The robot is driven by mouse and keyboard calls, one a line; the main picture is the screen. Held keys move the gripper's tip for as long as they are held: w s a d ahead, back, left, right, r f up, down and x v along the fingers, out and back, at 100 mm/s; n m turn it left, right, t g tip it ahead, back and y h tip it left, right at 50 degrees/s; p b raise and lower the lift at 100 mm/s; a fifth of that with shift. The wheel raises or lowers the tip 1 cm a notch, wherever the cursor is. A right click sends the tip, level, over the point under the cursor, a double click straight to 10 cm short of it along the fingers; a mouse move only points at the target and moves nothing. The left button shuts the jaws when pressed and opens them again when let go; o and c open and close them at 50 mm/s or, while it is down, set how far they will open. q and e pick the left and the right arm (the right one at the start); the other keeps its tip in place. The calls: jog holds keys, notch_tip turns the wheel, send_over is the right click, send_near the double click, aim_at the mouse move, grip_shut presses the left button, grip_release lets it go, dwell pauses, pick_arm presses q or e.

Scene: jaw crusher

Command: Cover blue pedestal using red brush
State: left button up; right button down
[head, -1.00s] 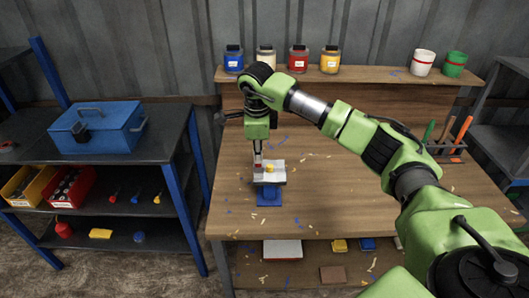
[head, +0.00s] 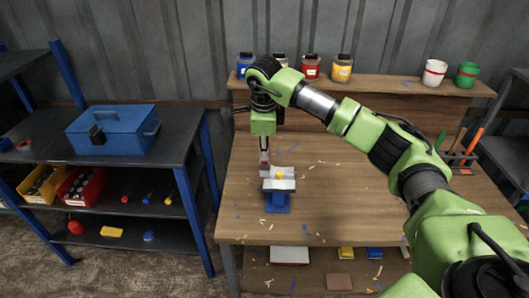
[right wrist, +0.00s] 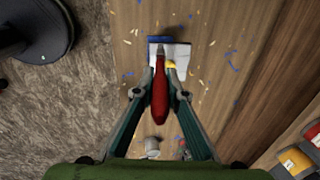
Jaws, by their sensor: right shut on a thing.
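The blue pedestal (head: 277,203) stands on the wooden workbench, with a pale grey-white slab (head: 284,185) and a small yellow piece (head: 279,175) on top. My right gripper (head: 265,165) points down just above and behind the slab. In the right wrist view its fingers are shut on the red brush (right wrist: 160,95), whose handle lies between them. The brush's far end reaches over the white slab (right wrist: 181,52), next to the yellow piece (right wrist: 171,65) and a blue edge (right wrist: 160,39). I cannot tell whether it touches. My left gripper is out of view.
Jars stand on the bench's back ledge, with a yellow jar (head: 342,68) and white and green cups at right. A tool rack (head: 460,160) is at the right. A blue toolbox (head: 113,130) sits on the left shelf unit. Shavings litter the otherwise clear bench middle.

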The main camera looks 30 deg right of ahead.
jog(key=shift+r, duration=0.4)
jog(key=m, duration=0.3)
jog(key=shift+m+h, duration=0.3)
jog(key=shift+m, duration=0.1)
jog(key=m, duration=0.2)
jog(key=m+g+p, duration=0.1)
jog(key=m, duration=0.2)
jog(key=shift+m+g+h, duration=0.3)
jog(key=m+p, duration=0.1)
jog(key=m, duration=0.3)
jog(key=shift+g, duration=0.4)
jog(key=m, duration=0.4)
jog(key=shift+m+g+p, duration=0.3)
jog(key=shift+g, duration=0.1)
